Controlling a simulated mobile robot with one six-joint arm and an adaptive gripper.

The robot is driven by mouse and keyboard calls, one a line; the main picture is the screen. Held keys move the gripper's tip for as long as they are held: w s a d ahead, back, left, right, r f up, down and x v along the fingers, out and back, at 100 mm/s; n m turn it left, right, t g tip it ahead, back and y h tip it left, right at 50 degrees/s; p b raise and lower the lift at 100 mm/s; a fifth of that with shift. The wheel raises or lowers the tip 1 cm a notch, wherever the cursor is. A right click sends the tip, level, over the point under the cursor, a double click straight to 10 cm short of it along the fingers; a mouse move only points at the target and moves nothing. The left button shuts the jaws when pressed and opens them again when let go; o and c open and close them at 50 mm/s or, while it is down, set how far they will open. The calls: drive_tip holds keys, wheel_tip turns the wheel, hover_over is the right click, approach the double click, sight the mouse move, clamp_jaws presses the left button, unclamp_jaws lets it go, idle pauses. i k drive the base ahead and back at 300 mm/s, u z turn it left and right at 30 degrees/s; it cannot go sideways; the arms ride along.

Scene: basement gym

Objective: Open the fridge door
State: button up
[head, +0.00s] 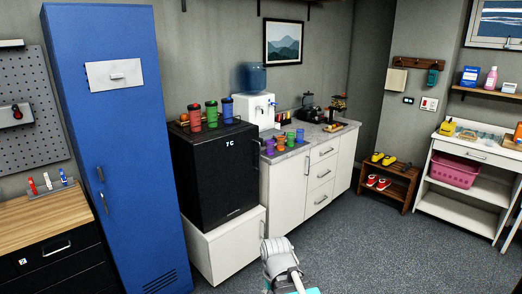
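The fridge (212,180) is a small black box with a white "7 C" readout near the top of its front. It stands on a low white cabinet (228,247), left of the white counter. Its door looks shut, with no gap that I can see. My gripper's fingers do not show.
A tall blue locker (115,150) stands close left of the fridge. Cups and a dark tray sit on the fridge top. The white counter (316,180) holds a water dispenser (255,108) and several cups. The grey floor (375,250) at centre right is free.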

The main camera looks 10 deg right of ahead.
sight(226, 166)
drive_tip(key=z, duration=0.35)
drive_tip(key=i, duration=1.35)
drive_tip(key=u, duration=0.15)
